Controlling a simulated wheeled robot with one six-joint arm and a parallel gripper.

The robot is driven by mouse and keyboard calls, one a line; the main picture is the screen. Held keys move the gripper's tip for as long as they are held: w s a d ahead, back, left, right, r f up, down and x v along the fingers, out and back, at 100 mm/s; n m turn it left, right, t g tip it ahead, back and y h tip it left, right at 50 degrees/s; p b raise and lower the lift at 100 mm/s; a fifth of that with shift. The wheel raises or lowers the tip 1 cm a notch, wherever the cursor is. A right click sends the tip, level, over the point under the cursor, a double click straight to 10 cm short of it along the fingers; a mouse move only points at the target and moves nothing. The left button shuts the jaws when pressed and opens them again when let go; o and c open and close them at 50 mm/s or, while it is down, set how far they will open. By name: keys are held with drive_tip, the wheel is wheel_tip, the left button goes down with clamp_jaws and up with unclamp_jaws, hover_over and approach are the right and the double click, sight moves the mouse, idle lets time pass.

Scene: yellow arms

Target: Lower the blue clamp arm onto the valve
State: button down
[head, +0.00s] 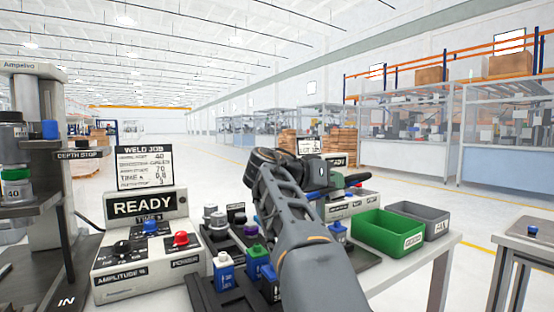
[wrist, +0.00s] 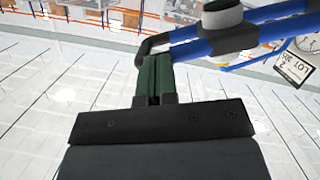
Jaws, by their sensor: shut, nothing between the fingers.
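My gripper (wrist: 154,65) is shut and empty in the wrist view, its two dark green fingers together. The blue clamp arm (wrist: 275,12) crosses the top right of the wrist view, with a dark collar (wrist: 232,42) around it. A black bent end (wrist: 155,43) at its left lies right by my fingertips; I cannot tell whether they touch. In the head view my arm hides most of the clamp. I cannot make out the valve with certainty.
A green bin (head: 388,234) and a grey bin (head: 424,216) stand right of my arm. A READY control box (head: 140,250) stands left, beside a press column (head: 45,130).

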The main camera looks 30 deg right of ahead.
drive_tip(key=shift+s+f+b, duration=0.35)
drive_tip(key=shift+f+b, duration=0.25)
drive_tip(key=shift+f, duration=0.1)
drive_tip(key=shift+s+f+b, duration=0.3)
drive_tip(key=shift+f+b, duration=0.3)
drive_tip(key=shift+f, duration=0.05)
drive_tip(key=p+v, duration=0.1)
drive_tip(key=v, duration=0.9)
drive_tip(key=shift+p, duration=0.3)
